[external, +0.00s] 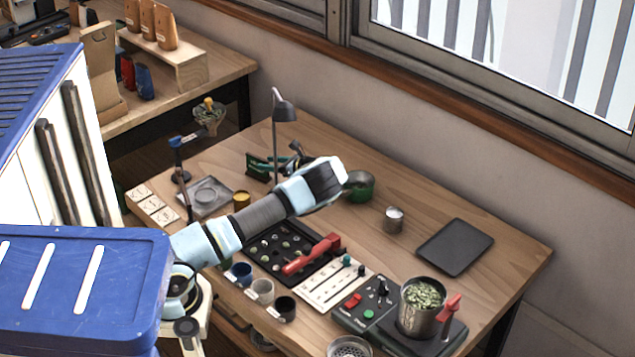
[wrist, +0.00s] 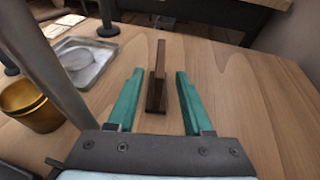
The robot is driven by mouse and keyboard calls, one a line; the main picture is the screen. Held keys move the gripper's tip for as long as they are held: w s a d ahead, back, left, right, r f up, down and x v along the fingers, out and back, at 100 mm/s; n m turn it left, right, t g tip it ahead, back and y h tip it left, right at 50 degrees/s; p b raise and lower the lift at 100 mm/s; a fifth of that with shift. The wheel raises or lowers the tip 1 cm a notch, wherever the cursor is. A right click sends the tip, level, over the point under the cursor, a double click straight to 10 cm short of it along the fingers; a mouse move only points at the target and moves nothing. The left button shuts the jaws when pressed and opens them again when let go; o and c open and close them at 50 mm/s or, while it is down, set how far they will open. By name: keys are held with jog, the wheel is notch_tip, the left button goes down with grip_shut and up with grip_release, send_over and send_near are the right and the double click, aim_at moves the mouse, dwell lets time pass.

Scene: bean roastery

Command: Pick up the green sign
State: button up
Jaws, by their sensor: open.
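My gripper (wrist: 159,73) has two teal fingers and is open. In the wrist view a thin upright board on a small foot, seen edge-on and dark brown, stands between the fingers with a gap on each side; it appears to be the sign (wrist: 158,82). Its green face does not show there. In the external view my gripper (external: 272,168) reaches left, low over the back of the table by the lamp.
The desk lamp (external: 284,110) rises close to my gripper; a grey pole runs left in the wrist view. A metal tray (wrist: 88,62) and a gold cup (wrist: 30,108) are to the left. A green bowl (external: 359,187) is behind my wrist. Table right of the fingers is clear.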

aim_at(247, 161)
jog(key=p+x, duration=0.1)
jog(key=x, duration=0.4)
jog(key=shift+a+f, duration=0.1)
jog(key=shift+c, duration=0.2)
grip_shut()
